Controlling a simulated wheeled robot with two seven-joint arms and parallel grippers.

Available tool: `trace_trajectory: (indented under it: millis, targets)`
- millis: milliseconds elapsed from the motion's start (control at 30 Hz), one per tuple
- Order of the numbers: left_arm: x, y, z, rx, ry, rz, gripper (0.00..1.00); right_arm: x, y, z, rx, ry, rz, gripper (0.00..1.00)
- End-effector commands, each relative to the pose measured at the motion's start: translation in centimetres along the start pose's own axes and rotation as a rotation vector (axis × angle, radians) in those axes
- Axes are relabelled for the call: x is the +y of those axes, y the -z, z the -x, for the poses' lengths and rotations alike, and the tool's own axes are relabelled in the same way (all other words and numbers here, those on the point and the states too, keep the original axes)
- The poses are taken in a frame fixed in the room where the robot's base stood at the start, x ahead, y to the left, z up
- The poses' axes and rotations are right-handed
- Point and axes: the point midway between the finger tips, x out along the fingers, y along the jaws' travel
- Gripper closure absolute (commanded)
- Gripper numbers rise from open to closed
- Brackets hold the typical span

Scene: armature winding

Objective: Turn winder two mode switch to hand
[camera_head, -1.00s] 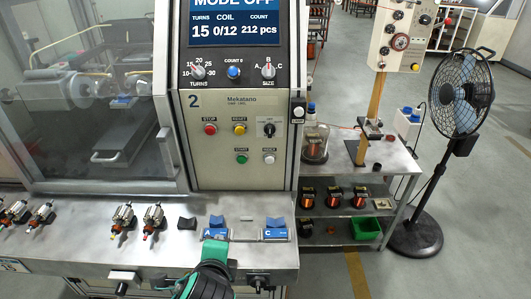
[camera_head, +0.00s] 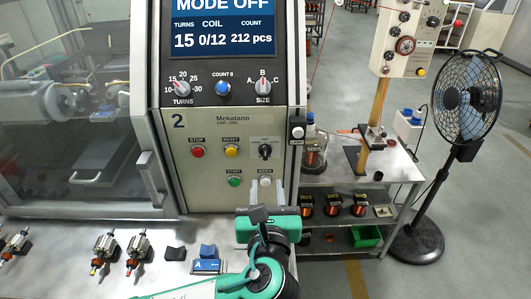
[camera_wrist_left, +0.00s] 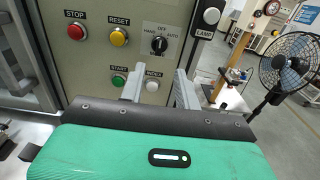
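The mode switch (camera_head: 265,151) is a black rotary knob on the beige panel of the winder marked 2. In the left wrist view the switch (camera_wrist_left: 158,45) has HAND printed at left, OFF above and AUTO at right. The screen (camera_head: 223,24) reads MODE OFF. My left gripper (camera_head: 266,188) is in front of the panel, below the switch, near the INDEX button. In the left wrist view my left gripper (camera_wrist_left: 160,76) has its two fingers spread apart with nothing between them. The switch shows just above and between the fingertips. My right gripper is not in view.
A red STOP button (camera_head: 198,152), yellow RESET button (camera_head: 231,151) and green START button (camera_head: 235,182) sit left of the switch. A white LAMP button (camera_head: 298,132) is on the post at right. Armatures and a blue block (camera_head: 207,260) are on the front ledge.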

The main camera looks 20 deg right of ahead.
Motion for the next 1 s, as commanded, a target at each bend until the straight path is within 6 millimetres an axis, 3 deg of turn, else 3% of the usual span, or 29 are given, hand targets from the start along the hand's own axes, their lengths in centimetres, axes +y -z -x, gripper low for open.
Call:
trace_trajectory:
  millis: [300,500,967,1000]
  targets:
    - [0.1,-0.4,-6.8,0.000,-0.004,-0.002,0.67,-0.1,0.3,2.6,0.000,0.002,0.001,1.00]
    - [0.0,-0.2,-9.6,0.002,-0.003,0.000,0.67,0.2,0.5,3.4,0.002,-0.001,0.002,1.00]
    - [0.0,0.0,-10.7,0.001,-0.001,0.002,0.67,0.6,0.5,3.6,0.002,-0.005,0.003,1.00]
    - [0.0,0.0,-10.7,0.001,-0.001,0.002,0.75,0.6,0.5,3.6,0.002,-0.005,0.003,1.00]
